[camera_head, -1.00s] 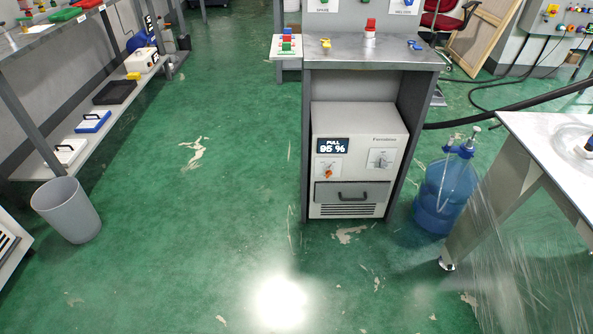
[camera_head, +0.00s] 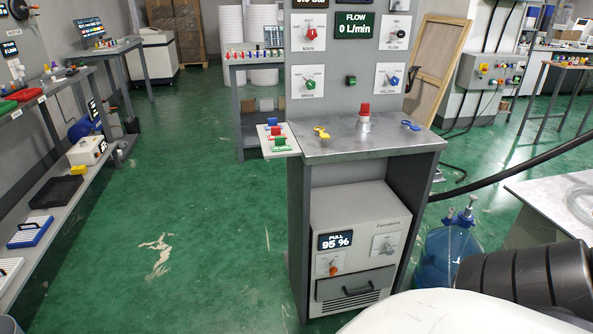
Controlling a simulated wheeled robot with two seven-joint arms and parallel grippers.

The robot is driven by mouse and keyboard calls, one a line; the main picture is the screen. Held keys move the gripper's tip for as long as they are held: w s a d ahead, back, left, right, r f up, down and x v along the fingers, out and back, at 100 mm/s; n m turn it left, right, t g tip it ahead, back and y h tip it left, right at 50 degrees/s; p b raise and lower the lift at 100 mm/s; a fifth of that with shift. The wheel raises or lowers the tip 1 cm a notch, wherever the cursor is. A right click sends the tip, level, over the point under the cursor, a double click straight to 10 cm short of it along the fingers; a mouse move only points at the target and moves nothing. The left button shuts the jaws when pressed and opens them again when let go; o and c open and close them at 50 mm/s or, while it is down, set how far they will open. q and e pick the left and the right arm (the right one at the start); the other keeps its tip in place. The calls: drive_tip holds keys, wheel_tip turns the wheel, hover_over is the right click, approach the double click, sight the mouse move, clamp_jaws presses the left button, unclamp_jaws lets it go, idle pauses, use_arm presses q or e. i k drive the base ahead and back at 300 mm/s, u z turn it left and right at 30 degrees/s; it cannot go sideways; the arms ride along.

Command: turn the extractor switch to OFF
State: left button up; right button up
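The extractor looks to be the pale box (camera_head: 352,262) under the grey console. Its display (camera_head: 335,240) reads "PULL 95 %". An orange knob (camera_head: 333,268) sits on a small plate below the display. A grey rotary switch (camera_head: 386,246) sits on another plate at the right of the front; its marks are too small to read. A drawer with a dark handle (camera_head: 353,285) is below them. Neither of my grippers is in view.
The console top (camera_head: 352,140) carries a red-capped piece (camera_head: 364,113) and colored clips. A blue jug (camera_head: 446,254) stands right of the console, beside a pale table (camera_head: 560,200). A shelf rack (camera_head: 45,195) stands at left. Green floor between is clear.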

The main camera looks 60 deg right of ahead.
sight(332, 269)
drive_tip(key=z, duration=0.6)
drive_tip(key=i, duration=1.05)
drive_tip(key=z, duration=0.95)
